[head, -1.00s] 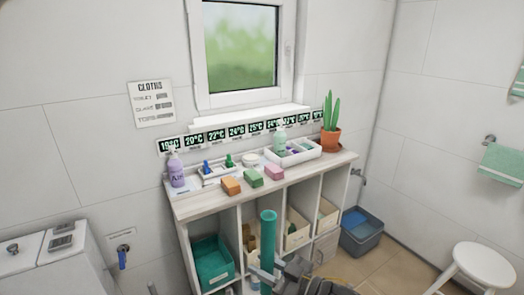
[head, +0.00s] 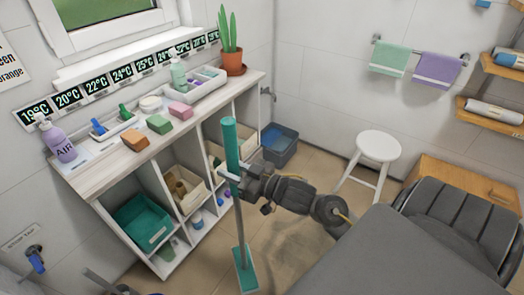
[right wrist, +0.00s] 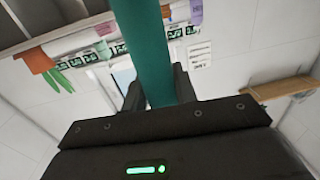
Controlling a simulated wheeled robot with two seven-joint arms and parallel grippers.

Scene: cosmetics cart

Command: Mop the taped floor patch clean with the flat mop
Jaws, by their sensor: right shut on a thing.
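The flat mop has a thick green grip (head: 230,145), a thin pole and a flat teal head (head: 244,272) low over the tan floor. I cannot tell whether the head touches the floor. In the right wrist view the green handle (right wrist: 146,50) runs up between the dark fingers. A grey piece at the lower left edge (head: 104,281) may be part of my left gripper; its jaws do not show. The floor near the mop has darker smudges (head: 290,240); I make out no tape.
The shelf unit (head: 100,180) with bottles, sponges and a potted plant (head: 230,50) stands left of the mop. A blue-grey bucket (head: 279,145) is in the corner. A white stool (head: 379,147) and wooden cabinet (head: 465,180) stand right.

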